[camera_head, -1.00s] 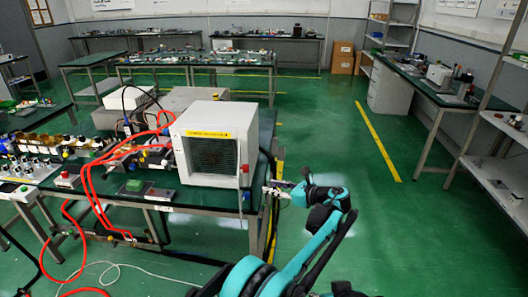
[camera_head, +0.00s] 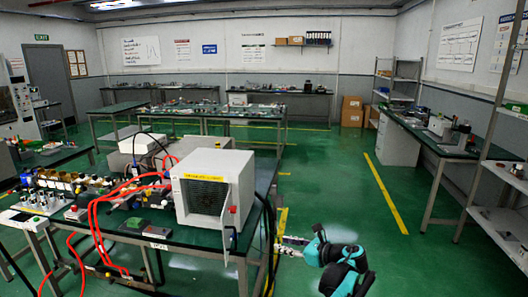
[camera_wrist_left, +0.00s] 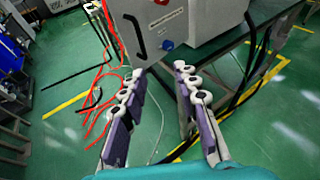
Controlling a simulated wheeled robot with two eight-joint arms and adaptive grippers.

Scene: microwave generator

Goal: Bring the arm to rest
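My left arm (camera_head: 330,255), teal and black, comes in low in the head view, right of the microwave generator. Its gripper (camera_head: 288,245) points left beside the table's right end, apart from the generator. In the left wrist view the gripper (camera_wrist_left: 158,75) has its two purple-and-white fingers spread with nothing between them. My right gripper is out of view.
The generator stands on a dark green table (camera_head: 185,237) with red hoses (camera_head: 98,215), bottles and small parts. Black cables (camera_head: 268,225) hang at its right end. A side bench (camera_head: 425,140) and shelves stand at the right. Green floor (camera_head: 335,200) between them is clear.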

